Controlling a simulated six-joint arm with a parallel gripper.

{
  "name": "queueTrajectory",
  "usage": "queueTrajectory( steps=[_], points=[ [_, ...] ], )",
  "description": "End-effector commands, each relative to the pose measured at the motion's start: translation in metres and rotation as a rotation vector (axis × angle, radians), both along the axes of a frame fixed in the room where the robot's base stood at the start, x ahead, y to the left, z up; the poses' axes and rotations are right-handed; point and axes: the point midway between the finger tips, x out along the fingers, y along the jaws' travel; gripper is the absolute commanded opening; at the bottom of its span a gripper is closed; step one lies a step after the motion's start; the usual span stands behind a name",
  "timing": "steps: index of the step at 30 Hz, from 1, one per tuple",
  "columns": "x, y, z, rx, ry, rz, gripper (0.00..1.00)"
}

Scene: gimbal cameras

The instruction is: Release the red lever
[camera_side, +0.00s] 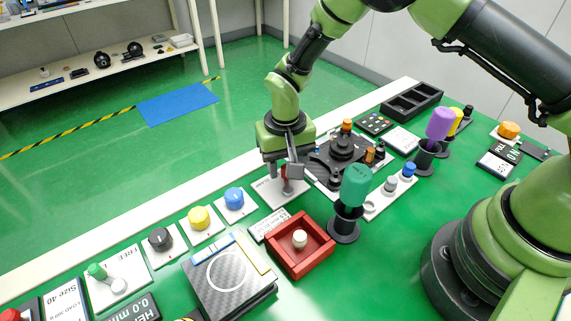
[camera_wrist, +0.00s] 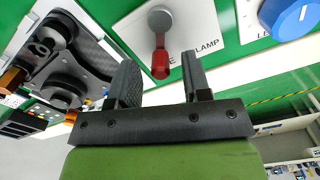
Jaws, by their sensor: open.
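The red lever (camera_wrist: 160,62) hangs from a round grey pivot on a white plate (camera_wrist: 200,30) whose partly covered label ends in "LAMP". In the wrist view my gripper (camera_wrist: 160,78) is open, with one dark finger on each side of the lever's red end. Gaps show on both sides, so the fingers look apart from it. In the side view my gripper (camera_side: 288,173) points down over the lever's white plate (camera_side: 272,192), and a small red part of the lever (camera_side: 285,172) shows by the fingers. The rest is hidden behind them.
A blue knob (camera_side: 234,198) stands left of the lever plate. A dark fixture (camera_side: 342,150) stands close on the right. A red tray (camera_side: 300,262) holding a pale piece and a green-topped holder (camera_side: 355,185) are nearer the camera.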

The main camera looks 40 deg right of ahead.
Motion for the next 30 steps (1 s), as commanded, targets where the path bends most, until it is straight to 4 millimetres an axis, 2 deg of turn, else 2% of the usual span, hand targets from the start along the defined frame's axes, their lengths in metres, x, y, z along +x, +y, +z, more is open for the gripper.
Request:
queueTrajectory(
  steps=[9, 13, 18, 27, 30],
  points=[
    [0.001, 0.0, 0.062, 0.001, -0.006, -0.001, 0.44],
    [0.001, 0.0, 0.081, 0.001, -0.004, 0.0, 0.44],
    [0.0, 0.0, 0.092, 0.001, -0.001, -0.001, 0.44],
    [0.0, 0.0, 0.093, 0.001, -0.001, -0.001, 0.44],
    [-0.001, -0.003, 0.104, 0.009, -0.016, -0.003, 0.44]
  ],
)
